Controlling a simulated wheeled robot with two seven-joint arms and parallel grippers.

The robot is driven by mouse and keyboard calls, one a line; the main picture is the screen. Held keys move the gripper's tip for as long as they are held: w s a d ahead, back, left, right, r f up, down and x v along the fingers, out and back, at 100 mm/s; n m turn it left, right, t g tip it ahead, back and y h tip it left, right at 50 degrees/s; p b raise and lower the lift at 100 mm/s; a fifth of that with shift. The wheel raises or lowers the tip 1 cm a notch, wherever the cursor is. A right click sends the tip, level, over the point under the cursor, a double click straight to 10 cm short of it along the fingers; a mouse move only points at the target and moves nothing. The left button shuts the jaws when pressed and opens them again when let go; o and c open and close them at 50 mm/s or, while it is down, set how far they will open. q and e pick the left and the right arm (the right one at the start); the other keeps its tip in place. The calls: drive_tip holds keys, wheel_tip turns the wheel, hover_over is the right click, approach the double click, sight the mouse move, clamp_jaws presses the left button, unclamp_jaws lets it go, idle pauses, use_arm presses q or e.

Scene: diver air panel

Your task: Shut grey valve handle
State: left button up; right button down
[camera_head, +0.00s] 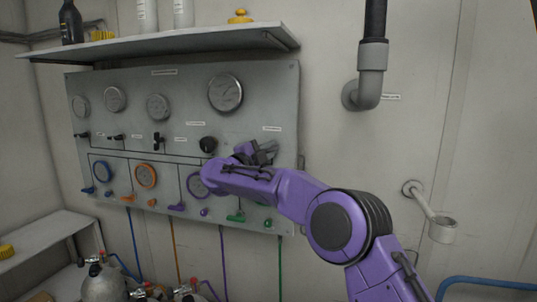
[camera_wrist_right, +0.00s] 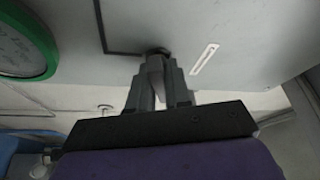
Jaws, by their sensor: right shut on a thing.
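My right gripper (camera_head: 263,154) is at the right part of the grey air panel (camera_head: 285,95), below a small white label. In the right wrist view its fingers (camera_wrist_right: 164,82) are closed around a grey piece, which I take for the grey valve handle (camera_wrist_right: 156,64), against the panel face. A dark round base shows at its far end. The fingers cover much of the handle, so its exact angle is hard to tell. In the head view the gripper and arm largely hide it. My left gripper is not in view.
The panel carries several gauges (camera_head: 225,93), a black knob (camera_head: 208,144) and coloured valve handles along the bottom. A shelf (camera_head: 165,44) juts out above. A pipe (camera_head: 371,85) and a ring bracket (camera_head: 441,230) stand out from the wall at right. Cylinders (camera_head: 103,281) stand below.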

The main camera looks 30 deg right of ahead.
drive_tip(key=shift+m+g+y, duration=0.4)
drive_tip(key=shift+m+y, duration=0.3)
drive_tip(key=shift+m, duration=1.5)
drive_tip(key=c, duration=1.1)
unclamp_jaws()
drive_tip(key=shift+c, duration=0.2)
drive_tip(key=b+v, duration=0.4)
drive_tip(key=v, duration=0.6)
drive_tip(key=shift+a, duration=0.2)
drive_tip(key=shift+r, duration=0.1)
